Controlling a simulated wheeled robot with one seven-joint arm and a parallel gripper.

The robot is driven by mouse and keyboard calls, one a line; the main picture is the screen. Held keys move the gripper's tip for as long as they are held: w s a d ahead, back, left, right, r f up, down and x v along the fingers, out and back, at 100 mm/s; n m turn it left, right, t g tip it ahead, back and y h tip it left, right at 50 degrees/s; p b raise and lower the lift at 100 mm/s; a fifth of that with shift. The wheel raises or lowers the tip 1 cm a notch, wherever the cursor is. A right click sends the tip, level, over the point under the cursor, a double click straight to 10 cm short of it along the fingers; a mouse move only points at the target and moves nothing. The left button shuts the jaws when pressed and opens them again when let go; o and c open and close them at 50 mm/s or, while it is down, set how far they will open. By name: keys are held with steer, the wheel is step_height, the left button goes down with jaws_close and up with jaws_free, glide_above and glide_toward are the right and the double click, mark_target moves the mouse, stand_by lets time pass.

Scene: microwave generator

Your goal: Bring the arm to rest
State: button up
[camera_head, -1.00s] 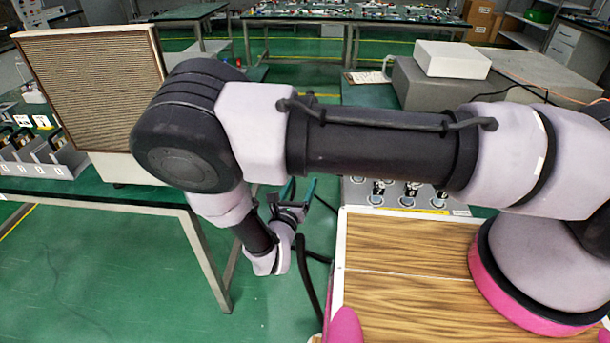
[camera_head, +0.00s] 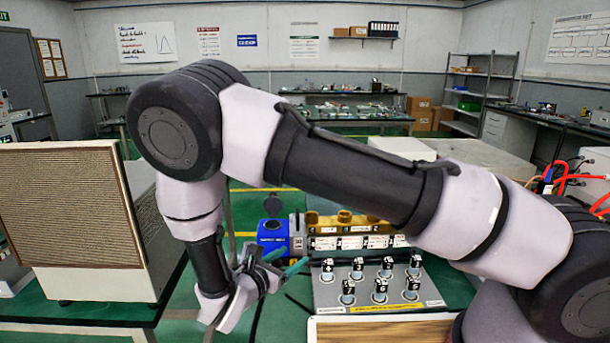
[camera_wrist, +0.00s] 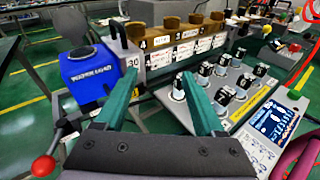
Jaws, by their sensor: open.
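My arm stretches across the head view from the lower right to an elbow at the upper left, then bends down. My gripper (camera_head: 281,262) hangs at the lower middle of that view, left of a grey panel of numbered knobs (camera_head: 376,284). In the wrist view my gripper (camera_wrist: 158,100) shows two green fingers spread apart with nothing between them. The knob panel also shows in the wrist view (camera_wrist: 262,98), to the right of the fingers. The fingers look apart from the panel, though the exact gap is unclear.
A blue box (camera_head: 272,238) and a row of brass-coloured parts (camera_head: 345,222) stand behind the panel. A large box with a ribbed front (camera_head: 70,215) stands on the left table. A red-knobbed lever (camera_wrist: 43,165) is at the wrist view's lower left.

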steer(key=d+r+m+g+y, duration=0.2)
steer(key=d+r+m+g, duration=1.1)
steer(key=d+r+m, duration=0.7)
steer(key=s+d+r+m+t+y, duration=0.2)
steer(key=s+d+r+m+y, duration=0.1)
steer(key=r, duration=0.3)
steer(key=s+d+r+m+t+y, duration=0.2)
steer(key=s+d+r+m, duration=0.1)
steer(key=r, duration=0.4)
steer(key=s+d+r+m+t+y, duration=0.2)
steer(key=s+d+r+m+y, duration=0.1)
steer(key=r+m, duration=0.4)
steer(key=shift+s+d+y, duration=0.2)
steer(key=shift+s+y, duration=0.1)
steer(key=shift+s, duration=0.4)
